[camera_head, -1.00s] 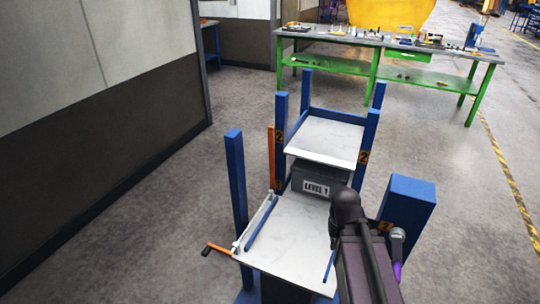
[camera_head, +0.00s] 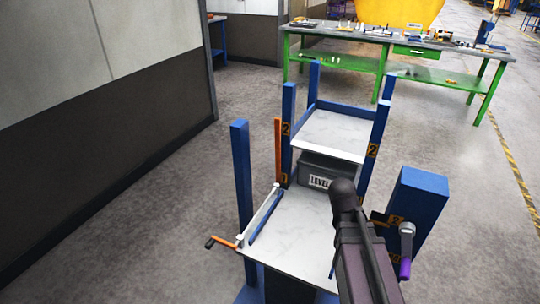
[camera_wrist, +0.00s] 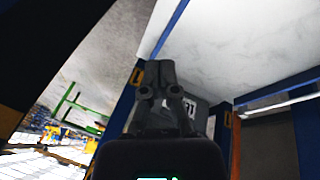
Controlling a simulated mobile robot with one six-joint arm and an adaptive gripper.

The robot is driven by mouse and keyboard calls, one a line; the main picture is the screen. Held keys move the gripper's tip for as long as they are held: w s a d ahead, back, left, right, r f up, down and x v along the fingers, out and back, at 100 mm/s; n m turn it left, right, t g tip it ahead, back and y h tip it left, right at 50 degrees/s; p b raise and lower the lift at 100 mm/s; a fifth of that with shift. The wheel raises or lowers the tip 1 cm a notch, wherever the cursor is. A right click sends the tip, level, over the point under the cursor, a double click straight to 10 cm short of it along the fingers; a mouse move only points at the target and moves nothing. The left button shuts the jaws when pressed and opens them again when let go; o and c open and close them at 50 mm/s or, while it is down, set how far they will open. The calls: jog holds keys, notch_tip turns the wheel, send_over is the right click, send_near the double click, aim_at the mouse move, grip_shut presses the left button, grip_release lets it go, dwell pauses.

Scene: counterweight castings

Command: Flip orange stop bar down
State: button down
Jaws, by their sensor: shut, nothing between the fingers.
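The orange stop bar (camera_head: 278,150) stands upright at the left side of the blue rack, beside the post marked 2. At its foot a grey-white rod runs forward along the lower shelf's left edge to an orange handle with a black grip (camera_head: 222,242). My gripper (camera_wrist: 160,70) is shut and empty in the wrist view, pointing toward the grey LEVEL box (camera_wrist: 190,110). In the head view my dark arm covers the right part of the lower shelf, and the fingers cannot be made out. A thin orange-brown upright strip (camera_wrist: 235,145) shows right of the fingers; I cannot tell whether it is the stop bar.
The lower white shelf (camera_head: 285,235) and upper white shelf (camera_head: 330,130) are empty. Blue posts (camera_head: 240,170) rise around them. A lever with a purple grip (camera_head: 405,268) hangs at the right post. A green workbench (camera_head: 400,55) stands behind; floor at left is clear.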

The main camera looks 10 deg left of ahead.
jog(key=w+a+r+n+t+h+b, duration=0.1)
jog(key=w+a+n+t+b, duration=0.3)
jog(key=w, duration=0.4)
jog(key=w+a+r+n+t+h+b, duration=0.1)
jog(key=w+a+n+t+h+b, duration=0.15)
jog(key=w+a+t, duration=0.5)
jog(key=w+a+n+t+y+b, duration=0.1)
jog(key=w+a+n+y+b, duration=0.1)
jog(key=a, duration=0.3)
jog(key=w+a+r+n+t+y+b, duration=0.1)
jog(key=w+a+n+y, duration=0.1)
jog(key=a+n, duration=0.3)
jog(key=w+a+r+n+t+y+b, duration=0.1)
jog(key=w+a+n+y+b, duration=0.1)
jog(key=a, duration=0.4)
jog(key=shift+w+a+n+b, duration=0.15)
jog(key=shift+w+n+b, duration=0.25)
jog(key=shift+n, duration=0.25)
jog(key=shift+w+t, duration=0.1)
jog(key=shift+t, duration=0.15)
jog(key=w, duration=1)
jog(key=shift+s+d, duration=0.15)
jog(key=shift+d, duration=0.15)
jog(key=shift+s+d, duration=0.15)
jog(key=shift+d, duration=0.15)
